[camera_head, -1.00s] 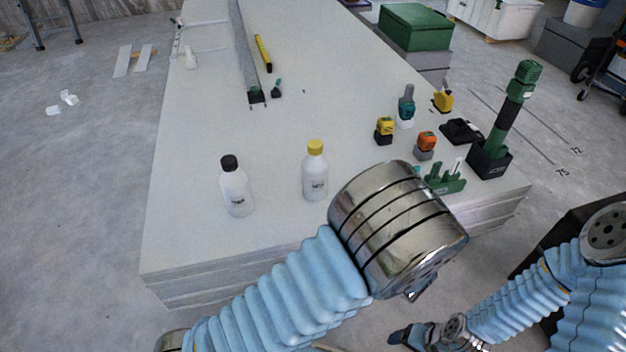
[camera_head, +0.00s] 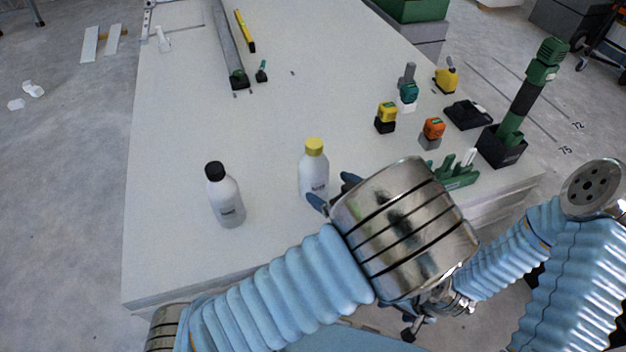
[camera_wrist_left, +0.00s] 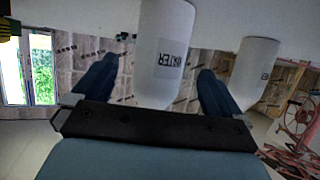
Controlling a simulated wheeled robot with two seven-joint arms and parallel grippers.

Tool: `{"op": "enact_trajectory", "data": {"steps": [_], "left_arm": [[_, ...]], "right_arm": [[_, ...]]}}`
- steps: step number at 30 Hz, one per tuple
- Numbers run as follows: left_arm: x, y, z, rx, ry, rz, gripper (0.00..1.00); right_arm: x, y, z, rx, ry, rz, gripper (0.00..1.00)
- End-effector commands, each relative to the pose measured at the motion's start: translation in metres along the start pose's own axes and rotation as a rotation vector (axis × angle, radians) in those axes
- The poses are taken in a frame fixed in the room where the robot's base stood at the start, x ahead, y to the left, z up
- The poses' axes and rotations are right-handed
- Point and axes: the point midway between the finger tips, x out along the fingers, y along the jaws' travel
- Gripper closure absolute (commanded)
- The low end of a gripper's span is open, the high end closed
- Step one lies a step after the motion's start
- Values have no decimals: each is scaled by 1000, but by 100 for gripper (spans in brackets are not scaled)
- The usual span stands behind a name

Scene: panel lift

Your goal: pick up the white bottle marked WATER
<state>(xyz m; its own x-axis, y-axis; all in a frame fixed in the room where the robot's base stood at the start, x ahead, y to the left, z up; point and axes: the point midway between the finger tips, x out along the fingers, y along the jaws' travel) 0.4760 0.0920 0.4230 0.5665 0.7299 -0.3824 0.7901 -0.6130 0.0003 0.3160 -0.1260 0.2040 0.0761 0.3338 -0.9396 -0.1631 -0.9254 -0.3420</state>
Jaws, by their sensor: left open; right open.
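A white bottle with a yellow cap (camera_head: 314,170) stands upright on the pale panel stack. In the left wrist view, a bottle marked WATER (camera_wrist_left: 165,55) shows between my open fingers, not gripped; its cap is out of frame. My left gripper (camera_head: 334,191) is open at the lower right of the yellow-capped bottle, one finger overlapping its lower side. A second white bottle, black-capped (camera_head: 226,202), stands to the left. Another labelled bottle (camera_wrist_left: 257,70) shows right in the wrist view, its label blurred. My right gripper (camera_head: 410,328) is open and low, beyond the stack's front edge.
The panel stack (camera_head: 180,120) is clear around both bottles. To the right stand a yellow-and-black tool (camera_head: 386,117), an orange-and-grey one (camera_head: 432,133), a green rack (camera_head: 457,172) and a tall green tool in a black holder (camera_head: 503,147). A metal rail (camera_head: 228,50) lies behind.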

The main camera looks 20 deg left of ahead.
Motion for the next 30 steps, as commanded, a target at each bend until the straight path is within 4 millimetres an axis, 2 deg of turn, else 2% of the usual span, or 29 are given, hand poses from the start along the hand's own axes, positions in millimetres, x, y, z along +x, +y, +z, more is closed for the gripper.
{"op": "enact_trajectory", "data": {"steps": [1,8,16,25,30], "left_arm": [[10,0,2,1,2,-1,0],[31,0,1,1,1,0,0],[71,-2,2,2,1,0,0],[77,-2,0,1,-1,1,0],[77,-2,0,1,-1,1,26]], "right_arm": [[4,1,0,0,-1,-1,30],[8,2,0,-1,-2,-2,30],[20,5,2,-2,-6,-5,30],[20,5,2,-2,-7,-5,30],[20,5,2,-2,-6,-5,30]]}}
